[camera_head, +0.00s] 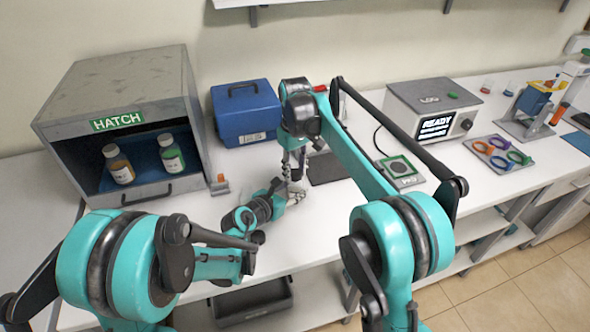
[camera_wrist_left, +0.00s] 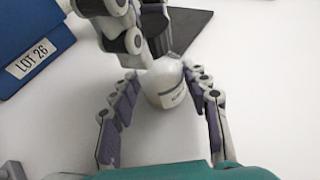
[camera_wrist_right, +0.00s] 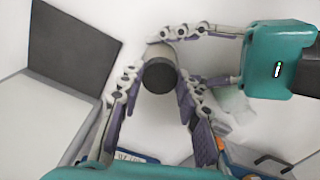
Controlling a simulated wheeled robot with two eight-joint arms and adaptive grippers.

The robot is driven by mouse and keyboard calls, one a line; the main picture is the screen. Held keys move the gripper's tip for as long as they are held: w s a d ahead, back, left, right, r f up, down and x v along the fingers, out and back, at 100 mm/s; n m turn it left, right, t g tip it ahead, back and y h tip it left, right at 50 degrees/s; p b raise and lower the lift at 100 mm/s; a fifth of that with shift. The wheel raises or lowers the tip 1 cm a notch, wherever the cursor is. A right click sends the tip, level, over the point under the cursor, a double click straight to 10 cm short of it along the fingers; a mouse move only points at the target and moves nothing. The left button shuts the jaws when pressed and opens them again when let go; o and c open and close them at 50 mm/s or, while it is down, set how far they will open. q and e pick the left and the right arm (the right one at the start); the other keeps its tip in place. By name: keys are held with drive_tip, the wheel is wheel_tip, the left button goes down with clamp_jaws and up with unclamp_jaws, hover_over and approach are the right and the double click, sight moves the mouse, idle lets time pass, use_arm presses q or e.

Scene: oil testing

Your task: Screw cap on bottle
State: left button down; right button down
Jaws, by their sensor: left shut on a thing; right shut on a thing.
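A white bottle with a label (camera_wrist_left: 168,88) stands between the fingers of my left gripper (camera_wrist_left: 162,100) in the left wrist view. In the head view my left gripper (camera_head: 290,194) is low at the table, and my right gripper (camera_head: 296,168) points down just above it. In the right wrist view a round black cap (camera_wrist_right: 159,75) is between the fingers of my right gripper (camera_wrist_right: 157,85), with the bottle under it. Both grippers are shut on these. The contact between cap and bottle neck is hidden. The fingers mostly cover the bottle in the head view.
A hatch box (camera_head: 120,85) with two bottles stands at the left. A blue case (camera_head: 246,108) is behind. A dark mat (camera_head: 328,168) lies close to the grippers. An instrument (camera_head: 432,108) with a READY screen and a tray of coloured rings (camera_head: 480,146) are at the right.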

drive_tip(key=m, duration=0.7)
drive_tip(key=shift+m, duration=0.4)
drive_tip(key=m, duration=0.6)
drive_tip(key=shift+m, duration=0.3)
drive_tip(key=c, duration=1.1)
unclamp_jaws()
drive_tip(key=shift+o, duration=0.2)
drive_tip(key=shift+r, duration=2.25)
drive_tip(key=shift+c, duration=0.4)
